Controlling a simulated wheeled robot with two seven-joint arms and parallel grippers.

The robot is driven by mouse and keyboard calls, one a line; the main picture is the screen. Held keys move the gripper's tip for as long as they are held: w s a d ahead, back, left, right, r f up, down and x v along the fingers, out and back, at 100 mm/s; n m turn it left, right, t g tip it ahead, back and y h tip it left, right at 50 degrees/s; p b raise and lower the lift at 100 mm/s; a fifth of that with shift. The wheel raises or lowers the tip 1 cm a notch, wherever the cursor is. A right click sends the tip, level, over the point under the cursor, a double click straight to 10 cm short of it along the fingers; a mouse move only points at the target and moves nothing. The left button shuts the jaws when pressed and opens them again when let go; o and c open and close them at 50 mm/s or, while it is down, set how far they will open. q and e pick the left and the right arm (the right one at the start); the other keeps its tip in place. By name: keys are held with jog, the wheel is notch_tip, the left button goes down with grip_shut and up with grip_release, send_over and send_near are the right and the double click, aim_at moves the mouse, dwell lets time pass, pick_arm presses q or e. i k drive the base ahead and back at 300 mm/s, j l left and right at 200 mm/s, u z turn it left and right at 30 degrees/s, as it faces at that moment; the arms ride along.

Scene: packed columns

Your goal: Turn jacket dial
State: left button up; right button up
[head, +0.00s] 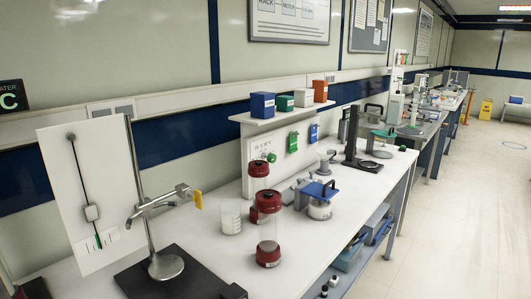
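I cannot tell for sure which thing is the jacket dial. A small green round knob-like part (271,157) shows by the white upright panel (256,151) at the back of the bench, close to the clear columns. A clear column with red end caps (268,230) stands upright on the white bench. A second clear column with a red cap (258,184) stands behind it, partly hidden by it. Neither of my grippers is in view.
A metal stand (166,267) with a clamp and a white board (87,196) fill the left. A shelf (283,115) holds boxes.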

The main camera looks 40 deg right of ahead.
aim_at(271, 158)
jog(key=l, duration=1.7)
jog(key=k+u, duration=0.05)
